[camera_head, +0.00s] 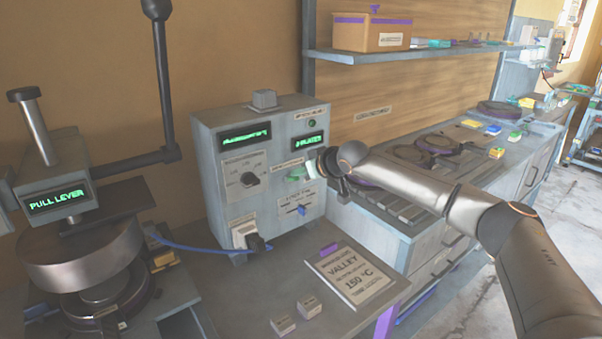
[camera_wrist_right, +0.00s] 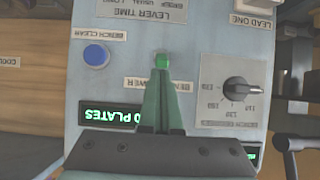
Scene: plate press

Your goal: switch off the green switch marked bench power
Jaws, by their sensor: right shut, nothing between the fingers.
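The green switch (camera_wrist_right: 162,60) is a small green lever on the front panel of the grey control box (camera_head: 222,150). It also shows in the head view (camera_head: 296,174), just left of my right gripper (camera_head: 310,169). In the wrist view, which is upside down, the shut, empty fingers of my right gripper (camera_wrist_right: 160,72) point at the switch and end right by it. I cannot tell whether they touch. The fingers cover the middle of the bench power label (camera_wrist_right: 184,86). Which way the switch is set is unclear. My left gripper is out of view.
A blue button (camera_wrist_right: 96,55) marked bench clear and a black dial (camera_wrist_right: 238,88) flank the switch. A lever press (camera_head: 90,255) stands left of the box. A sign (camera_head: 350,275) and two small blocks lie on the bench in front. My right arm spans the right-hand counter.

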